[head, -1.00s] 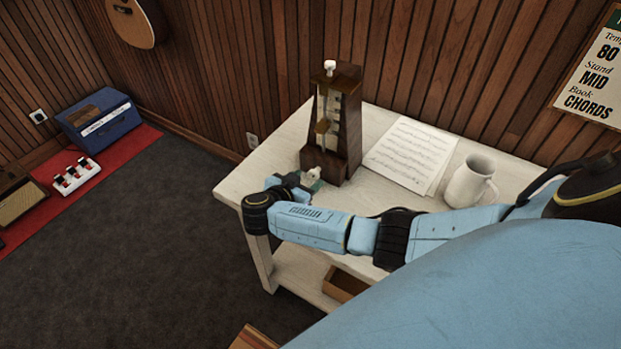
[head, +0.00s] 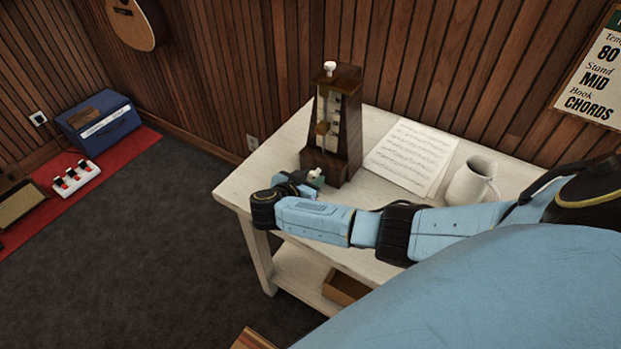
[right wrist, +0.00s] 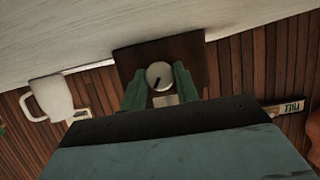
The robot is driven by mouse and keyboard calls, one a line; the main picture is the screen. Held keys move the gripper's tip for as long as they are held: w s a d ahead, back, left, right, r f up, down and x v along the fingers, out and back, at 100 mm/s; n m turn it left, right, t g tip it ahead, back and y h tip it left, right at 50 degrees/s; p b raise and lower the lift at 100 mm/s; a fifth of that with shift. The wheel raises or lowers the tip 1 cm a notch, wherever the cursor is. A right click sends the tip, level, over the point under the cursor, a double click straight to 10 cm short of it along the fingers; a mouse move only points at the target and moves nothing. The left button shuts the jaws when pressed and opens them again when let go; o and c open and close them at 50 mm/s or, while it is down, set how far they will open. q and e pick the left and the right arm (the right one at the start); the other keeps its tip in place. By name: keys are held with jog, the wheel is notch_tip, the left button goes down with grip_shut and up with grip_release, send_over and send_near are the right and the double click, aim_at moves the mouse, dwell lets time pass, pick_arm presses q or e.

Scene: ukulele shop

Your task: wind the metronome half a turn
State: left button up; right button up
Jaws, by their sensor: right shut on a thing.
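The dark wooden metronome (head: 336,140) stands upright on the white table, with a white knob on top and a pendulum rod on its front. A pale winding knob (head: 316,173) sticks out low on its near side. In the right wrist view the knob (right wrist: 160,72) is round, with a dark mark slanting to its lower left. My right gripper (head: 311,182) is at this knob. Its green fingers (right wrist: 160,84) stand on both sides of the knob, shut on it. My left gripper is not in view.
The white table (head: 285,150) also carries sheet music (head: 411,157) and a white mug (head: 472,181) to the right of the metronome. My right arm reaches across the table's front. The table's left end is bare. A wood-slat wall is behind.

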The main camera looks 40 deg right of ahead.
jog(key=shift+s+a+m+t+p, duration=0.15)
jog(key=shift+m+t+p, duration=0.15)
jog(key=shift+p, duration=1.15)
jog(key=shift+m+t+p, duration=0.4)
jog(key=shift+m+p, duration=0.2)
jog(key=shift+p, duration=0.25)
jog(key=shift+f+m+t+y, duration=0.15)
jog(key=shift+m+t+y, duration=0.15)
jog(key=shift+m+t, duration=0.15)
jog(key=shift+s+m+t, duration=0.1)
jog(key=shift+m+t, duration=0.35)
jog(key=shift+m, duration=0.4)
jog(key=o, duration=1)
jog(key=shift+c, duration=0.2)
